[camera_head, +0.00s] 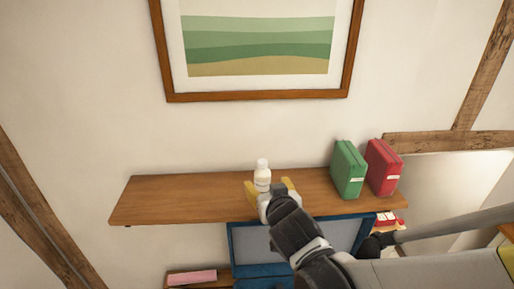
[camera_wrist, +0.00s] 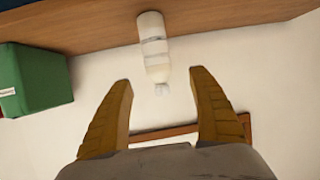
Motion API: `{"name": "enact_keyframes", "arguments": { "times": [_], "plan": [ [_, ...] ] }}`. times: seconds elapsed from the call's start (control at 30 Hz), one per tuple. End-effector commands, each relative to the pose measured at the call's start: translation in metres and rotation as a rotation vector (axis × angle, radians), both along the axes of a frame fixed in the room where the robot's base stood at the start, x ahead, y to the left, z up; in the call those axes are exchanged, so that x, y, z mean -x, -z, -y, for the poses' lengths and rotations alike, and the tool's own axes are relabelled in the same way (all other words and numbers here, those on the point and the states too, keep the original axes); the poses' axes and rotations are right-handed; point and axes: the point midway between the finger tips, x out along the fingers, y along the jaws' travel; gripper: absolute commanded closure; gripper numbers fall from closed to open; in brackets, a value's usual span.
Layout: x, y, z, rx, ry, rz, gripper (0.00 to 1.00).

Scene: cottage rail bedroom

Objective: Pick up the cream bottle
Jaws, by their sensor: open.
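The cream bottle (camera_head: 262,173) stands upright on the wooden shelf (camera_head: 160,198), left of the green box. It has a pale cap and a label. In the wrist view the bottle (camera_wrist: 154,45) appears upside down, ahead of the fingertips and roughly centred between them. My gripper (camera_head: 268,187) is at the shelf's front edge, just in front of the bottle. In the wrist view my gripper (camera_wrist: 160,80) has its two yellow fingers spread wide with nothing between them. The bottle's lower part is partly hidden by the gripper in the head view.
A green box (camera_head: 348,169) and a red box (camera_head: 383,167) stand on the shelf to the right. A framed picture (camera_head: 258,97) hangs above. A blue case (camera_head: 234,245) and a pink item (camera_head: 192,277) are below. The shelf's left part is clear.

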Motion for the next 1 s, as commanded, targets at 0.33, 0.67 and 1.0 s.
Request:
{"name": "enact_keyframes", "arguments": {
  "times": [0.33,0.67,1.0],
  "plan": [
    [-0.038,0.018,-0.002,0.000,0.002,0.000,0.30],
    [-0.078,0.034,-0.004,0.000,0.001,-0.001,0.30],
    [-0.079,0.034,-0.004,0.001,0.001,-0.001,0.63]
  ]
}}
